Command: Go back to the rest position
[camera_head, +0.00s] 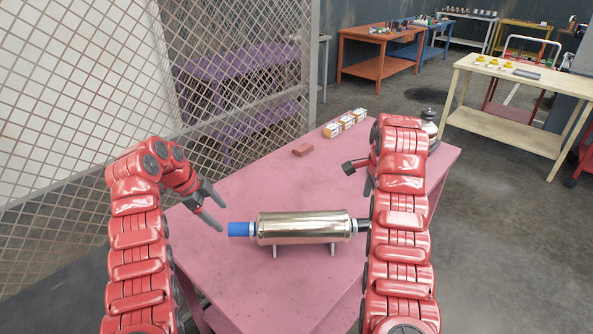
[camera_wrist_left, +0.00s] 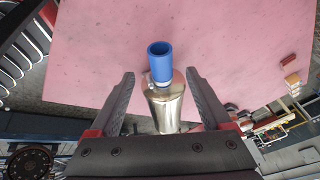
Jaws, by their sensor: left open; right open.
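My left gripper (camera_head: 208,205) is open and empty above the left part of the pink table (camera_head: 250,185), just left of and above the blue end of the metal cylinder. In the left wrist view my open left gripper (camera_wrist_left: 160,100) has its fingers on either side of the view, with the blue hose end (camera_wrist_left: 160,60) and the shiny cylinder (camera_wrist_left: 165,105) between them in the picture. In the head view the cylinder (camera_head: 303,227) lies on short stands, with the blue hose end (camera_head: 240,229) at its left.
A red-brown block (camera_head: 302,150) and a row of small boxes (camera_head: 345,123) sit towards the back of the table. A metal object (camera_head: 429,122) stands at the back right. A wire mesh fence (camera_head: 240,80) runs along the left. Other workbenches (camera_head: 515,105) stand farther back.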

